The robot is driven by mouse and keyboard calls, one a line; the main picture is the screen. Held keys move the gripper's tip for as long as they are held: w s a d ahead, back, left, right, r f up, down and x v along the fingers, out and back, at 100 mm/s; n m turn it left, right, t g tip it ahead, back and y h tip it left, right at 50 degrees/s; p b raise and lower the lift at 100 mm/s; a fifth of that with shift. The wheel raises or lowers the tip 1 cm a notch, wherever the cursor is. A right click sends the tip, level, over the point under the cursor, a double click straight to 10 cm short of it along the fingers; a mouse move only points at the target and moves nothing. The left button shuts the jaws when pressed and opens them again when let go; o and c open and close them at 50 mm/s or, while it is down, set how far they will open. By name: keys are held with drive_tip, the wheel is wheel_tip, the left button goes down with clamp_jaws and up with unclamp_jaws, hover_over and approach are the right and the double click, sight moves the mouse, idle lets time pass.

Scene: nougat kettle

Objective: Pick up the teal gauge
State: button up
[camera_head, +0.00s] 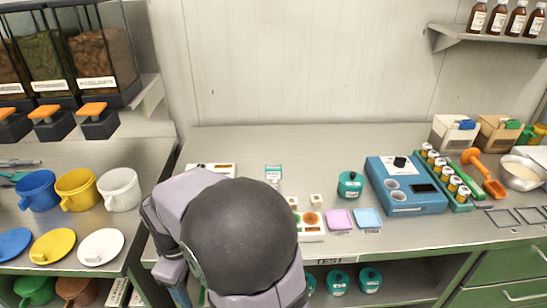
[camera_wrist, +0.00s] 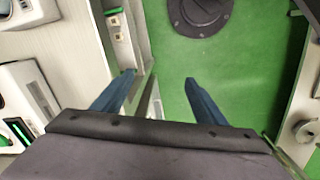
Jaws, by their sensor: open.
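A teal round piece with a black top, which looks like the teal gauge (camera_head: 349,184), stands on the steel bench right of centre. Similar teal pieces (camera_head: 338,281) sit on the shelf below; I cannot tell which one is meant by name. A small teal and white item (camera_head: 274,173) stands behind my arm. My gripper (camera_wrist: 160,76) shows in the wrist view with two blue fingers apart and nothing between them. It points at green floor, away from the teal pieces. In the head view my arm hides it.
A blue device (camera_head: 405,187) stands just right of the teal piece, with pink (camera_head: 340,219) and light blue (camera_head: 367,218) squares in front. A green rack of jars (camera_head: 446,181) is further right. Mugs (camera_head: 120,188) and plates stand left. A dark disc (camera_wrist: 200,12) lies on the floor.

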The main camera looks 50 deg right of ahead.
drive_tip(key=w+d+r+m+p, duration=0.1)
drive_tip(key=w+d+r+m, duration=0.1)
drive_tip(key=d, duration=0.3)
drive_tip(key=w+d+r+m+t+p, duration=0.1)
drive_tip(key=w+d+r+m, duration=0.1)
drive_tip(key=w+d, duration=0.2)
drive_tip(key=w+d+r+m+p, duration=0.2)
drive_tip(key=w+d+r, duration=0.1)
drive_tip(key=d, duration=0.3)
drive_tip(key=shift+w+d+m+t+h, duration=0.3)
drive_tip(key=shift+w, duration=0.3)
drive_tip(key=d+r+m+t+h+p, duration=0.15)
drive_tip(key=d+m, duration=0.25)
drive_tip(key=d, duration=0.8)
drive_tip(key=d+r+m+h+p, duration=0.15)
drive_tip(key=d+m, duration=0.25)
drive_tip(key=d, duration=0.7)
drive_tip(key=shift+y, duration=0.4)
drive_tip(key=shift+p+x, duration=1.9)
drive_tip(key=shift+x, duration=1.4)
drive_tip(key=shift+w, duration=0.1)
drive_tip(key=shift+d, duration=0.1)
drive_tip(key=c, duration=1.2)
